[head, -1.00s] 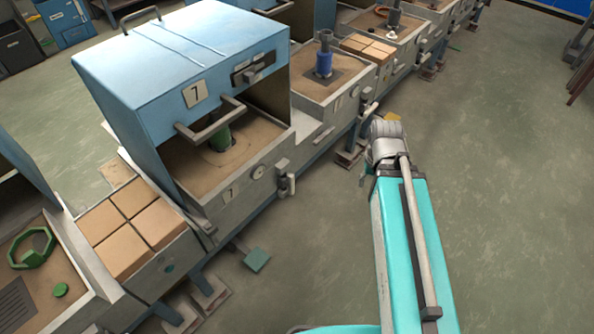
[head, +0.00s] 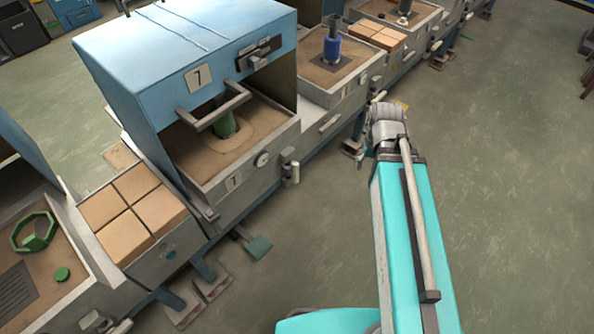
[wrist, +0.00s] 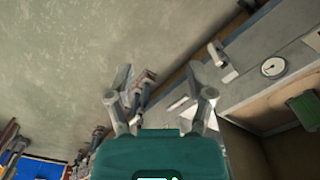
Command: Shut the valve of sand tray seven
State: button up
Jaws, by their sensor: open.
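Sand tray seven (head: 222,198) is the grey box under the blue hood marked 7 (head: 140,85). Its valve (head: 290,172) is a small pale handle on the front wall, right of the round gauge (head: 262,159). In the wrist view the valve (wrist: 219,58) and gauge (wrist: 273,67) show at upper right. A green piece (head: 224,126) stands in the tray's sand, amid a paler round patch. My gripper (wrist: 160,96) is open and empty, its fingers apart from the valve, which lies above and right of them in the wrist view. In the head view my arm hides the fingers.
A neighbouring tray with a blue cylinder (head: 332,50) stands beyond tray seven. Brown blocks (head: 133,208) and a tray with a green ring (head: 34,232) are at left. A green pedal (head: 258,247) juts out low in front.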

jog(key=w+a+f+n+t+y+b, duration=0.1)
jog(key=w+a+f+n+b, duration=0.2)
jog(key=w+a+f+b, duration=0.35)
jog(key=w+a+f+n+t+y+b, duration=0.1)
jog(key=w+a+f+n+b, duration=0.25)
jog(key=w+f+b, duration=0.45)
jog(key=n+y+b, duration=0.1)
jog(key=n+b, duration=0.3)
jog(key=b, duration=0.7)
send_near(295, 169)
jog(key=shift+w+d+r+m+t, duration=0.1)
jog(key=shift+d+r+m+t, duration=0.2)
jog(key=shift+d+r, duration=0.35)
jog(key=shift+f, duration=0.2)
jog(key=b+x, duration=1.2)
jog(key=x, duration=0.1)
jog(key=shift+a+f+b, duration=0.2)
jog(key=shift+a+b, duration=0.1)
jog(key=shift+b, duration=0.05)
